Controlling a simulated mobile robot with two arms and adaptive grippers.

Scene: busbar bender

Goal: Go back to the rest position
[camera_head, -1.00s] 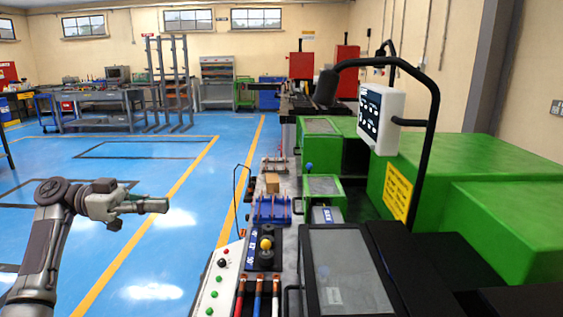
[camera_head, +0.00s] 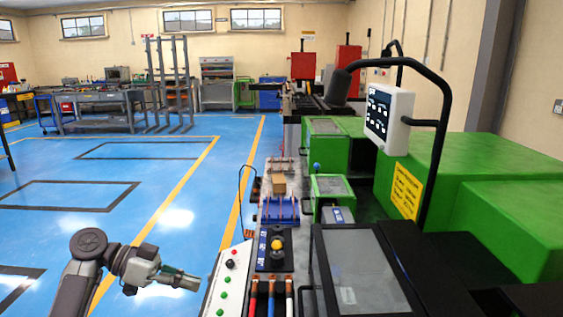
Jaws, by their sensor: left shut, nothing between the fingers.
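My left gripper (camera_head: 180,279) is at the lower left of the head view, at the end of my grey arm. It points right, over the blue floor and just left of the white button panel (camera_head: 228,278). Its fingers are together and hold nothing. My right gripper is not in the head view.
The green busbar bender (camera_head: 435,165) fills the right side, with a control box (camera_head: 388,118) on a black bent tube. A joystick with a yellow ball (camera_head: 277,244) stands beside the button panel. The blue floor (camera_head: 130,190) at left is clear, with workbenches (camera_head: 95,105) far behind.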

